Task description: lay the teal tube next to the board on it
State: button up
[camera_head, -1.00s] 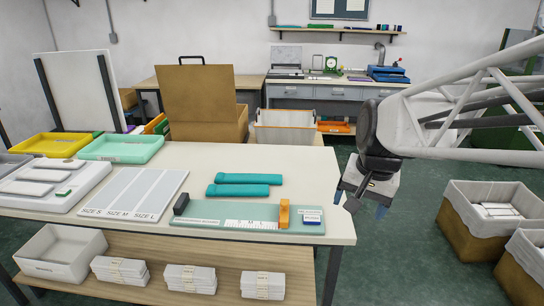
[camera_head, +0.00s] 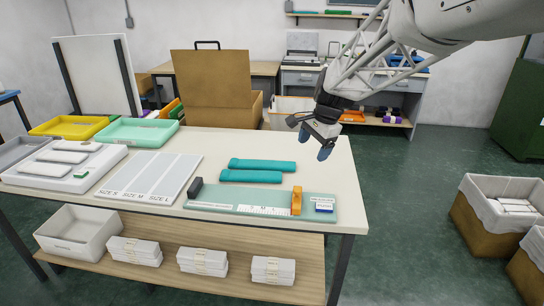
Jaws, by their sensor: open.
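Two teal tubes lie side by side on the table behind the board: a far tube (camera_head: 262,164) and a near tube (camera_head: 250,176). The near one lies closer to the board. The board (camera_head: 225,197) is a flat pale green measuring board along the table's front edge. It has a dark block (camera_head: 195,187) at its left, a white scale, an orange upright slider (camera_head: 296,200) toward its right and a small blue-and-white label. No tube lies on it. My gripper (camera_head: 314,144) is open and empty, above the table's right rear edge, to the right of the tubes.
A white size chart (camera_head: 150,178) lies left of the board. Further left are a green tray (camera_head: 137,132), a yellow tray (camera_head: 70,127) and a white holder. A brown box (camera_head: 210,90) stands behind the table. The table's right end is clear.

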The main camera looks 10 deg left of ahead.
jog(key=w+a+f+m, duration=0.4)
jog(key=w+a+f, duration=0.5)
jog(key=w, duration=0.4)
jog(key=m+g+y, duration=0.1)
jog(key=m+y, duration=0.1)
jog(key=m, duration=0.1)
send_near(251, 174)
jog(key=shift+a+f, duration=0.25)
jog(key=shift+f, duration=0.15)
jog(key=shift+a+f, duration=0.15)
jog(key=shift+f, duration=0.05)
jog(key=shift+f, duration=0.1)
jog(key=shift+x, duration=1.15)
jog(key=shift+f, duration=0.15)
jog(key=shift+x, duration=2.55)
